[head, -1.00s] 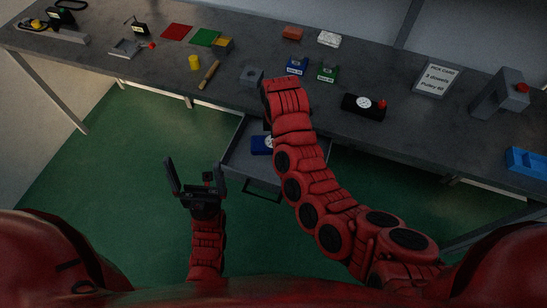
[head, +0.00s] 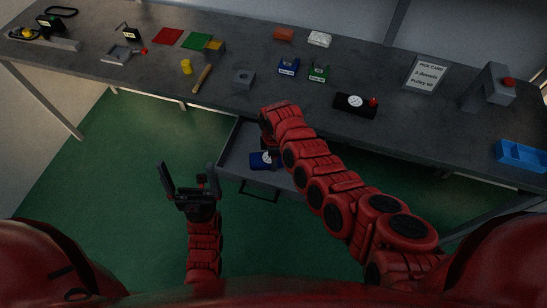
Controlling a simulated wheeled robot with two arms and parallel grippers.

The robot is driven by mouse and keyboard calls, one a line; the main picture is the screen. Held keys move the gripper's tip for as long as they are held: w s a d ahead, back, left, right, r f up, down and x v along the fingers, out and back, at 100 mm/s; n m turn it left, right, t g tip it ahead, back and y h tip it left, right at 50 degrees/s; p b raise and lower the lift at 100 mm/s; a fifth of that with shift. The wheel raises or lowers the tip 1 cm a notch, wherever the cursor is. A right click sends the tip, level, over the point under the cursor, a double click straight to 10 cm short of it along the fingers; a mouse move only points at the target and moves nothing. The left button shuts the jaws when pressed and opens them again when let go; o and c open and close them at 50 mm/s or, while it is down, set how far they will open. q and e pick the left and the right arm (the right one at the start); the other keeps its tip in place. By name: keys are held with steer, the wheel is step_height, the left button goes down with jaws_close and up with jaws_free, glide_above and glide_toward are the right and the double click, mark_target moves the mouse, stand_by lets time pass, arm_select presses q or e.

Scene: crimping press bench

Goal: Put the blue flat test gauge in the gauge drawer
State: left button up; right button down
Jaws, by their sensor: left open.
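The blue flat test gauge (head: 258,165), with a round white dial, shows inside the outline of the open grey gauge drawer (head: 231,153) under the bench. I cannot tell whether it rests on the drawer floor or hangs just above it. My right arm reaches over the drawer. Its gripper (head: 272,148) points down right beside the gauge and is mostly hidden by my own wrist, so its jaws and any hold on the gauge cannot be made out. My left gripper (head: 186,172) is open and empty, fingers up, to the left of the drawer and apart from it.
The dark bench top (head: 225,107) stands behind the drawer. Green floor is clear at left.

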steer(key=shift+f, duration=0.45)
jaws_free()
steer(key=shift+f, duration=0.15)
steer(key=shift+r, duration=0.5)
step_height(320, 180, up, 11)
steer(key=b, duration=0.2)
steer(key=shift+r, duration=0.15)
